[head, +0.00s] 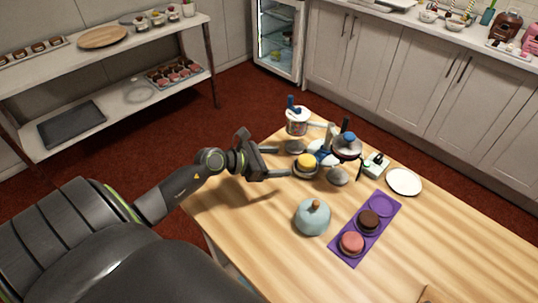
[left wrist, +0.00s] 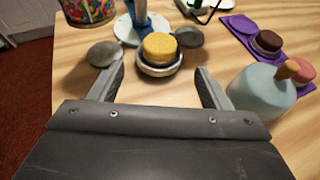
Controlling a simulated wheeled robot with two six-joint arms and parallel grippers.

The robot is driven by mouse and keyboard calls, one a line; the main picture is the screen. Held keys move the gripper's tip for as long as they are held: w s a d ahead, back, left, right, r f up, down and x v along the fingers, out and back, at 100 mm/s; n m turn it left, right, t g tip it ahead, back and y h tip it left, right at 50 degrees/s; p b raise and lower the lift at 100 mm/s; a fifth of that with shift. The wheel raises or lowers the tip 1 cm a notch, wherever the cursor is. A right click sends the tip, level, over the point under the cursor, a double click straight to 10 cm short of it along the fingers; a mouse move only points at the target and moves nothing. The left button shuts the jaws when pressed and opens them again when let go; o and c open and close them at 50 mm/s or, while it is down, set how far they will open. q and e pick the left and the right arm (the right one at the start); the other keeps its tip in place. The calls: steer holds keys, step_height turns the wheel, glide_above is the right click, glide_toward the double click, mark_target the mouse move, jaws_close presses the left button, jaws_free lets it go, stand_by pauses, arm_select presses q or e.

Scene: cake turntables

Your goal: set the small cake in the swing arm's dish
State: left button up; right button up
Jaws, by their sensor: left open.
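A small yellow cake (head: 306,160) sits in a round metal-rimmed dish (head: 305,173) beside a blue and white stand (head: 325,155). In the left wrist view the cake (left wrist: 159,46) rests upright in the dish (left wrist: 158,70), just beyond my fingertips. My left gripper (head: 281,162) is open and empty, its fingers pointing at the dish from the left. In the left wrist view the gripper (left wrist: 160,80) has one finger on each side, apart from the dish. The swing arm's joint to the dish is hard to make out. My right gripper is not in view.
A blue jar with a wooden knob (head: 312,218) stands near the gripper. A purple tray (head: 346,257) holds a brown and a pink cake. Grey domed pieces (head: 337,176) flank the dish. A white plate (head: 404,181) lies right. The wooden table's front is mostly clear.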

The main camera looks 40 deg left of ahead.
arm_select(q)
steer(key=shift+v, duration=1.2)
